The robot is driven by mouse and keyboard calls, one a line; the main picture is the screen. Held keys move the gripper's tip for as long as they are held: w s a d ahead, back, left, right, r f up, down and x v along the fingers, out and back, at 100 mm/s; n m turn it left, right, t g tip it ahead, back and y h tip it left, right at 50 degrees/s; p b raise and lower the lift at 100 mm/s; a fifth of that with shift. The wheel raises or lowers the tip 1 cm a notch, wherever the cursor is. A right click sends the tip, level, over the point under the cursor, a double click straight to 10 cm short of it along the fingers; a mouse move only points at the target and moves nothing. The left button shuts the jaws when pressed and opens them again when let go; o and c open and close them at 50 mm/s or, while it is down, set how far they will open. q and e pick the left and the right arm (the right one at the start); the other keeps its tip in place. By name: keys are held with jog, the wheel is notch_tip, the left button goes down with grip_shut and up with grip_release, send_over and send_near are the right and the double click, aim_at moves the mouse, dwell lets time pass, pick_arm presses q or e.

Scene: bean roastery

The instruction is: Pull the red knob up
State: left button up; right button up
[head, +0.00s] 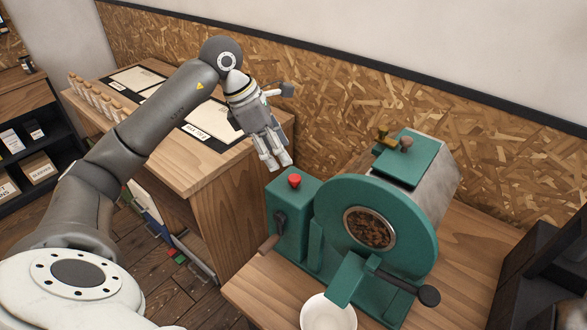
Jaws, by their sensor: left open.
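The red knob (295,181) sits on top of the green box (290,207) at the left side of the roaster. My left gripper (278,164) points downward, above and slightly left of the knob in the picture. Its fingers are open and hold nothing. A gap shows between the fingertips and the knob, and they are not touching. My right gripper is not in view.
The green roaster (418,221) with a round bean window stands on a wooden table (462,232). A white bowl (328,314) stands in front. A wooden counter (185,172) with papers and small vials is behind my left arm. Dark shelves (545,275) are at right.

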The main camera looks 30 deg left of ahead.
aim_at(294, 178)
pick_arm(q)
jog(key=p+x, duration=0.1)
jog(key=x, duration=0.2)
jog(key=shift+s+d+f, duration=0.1)
jog(key=shift+d, duration=0.05)
jog(key=shift+w+p+x, duration=0.2)
jog(key=shift+p+x, duration=0.15)
jog(key=shift+x, duration=0.65)
jog(key=p+x, duration=0.1)
jog(key=x, duration=0.2)
jog(key=shift+w+f, duration=0.1)
jog(key=shift+f, duration=0.1)
jog(key=c, duration=0.5)
grip_shut()
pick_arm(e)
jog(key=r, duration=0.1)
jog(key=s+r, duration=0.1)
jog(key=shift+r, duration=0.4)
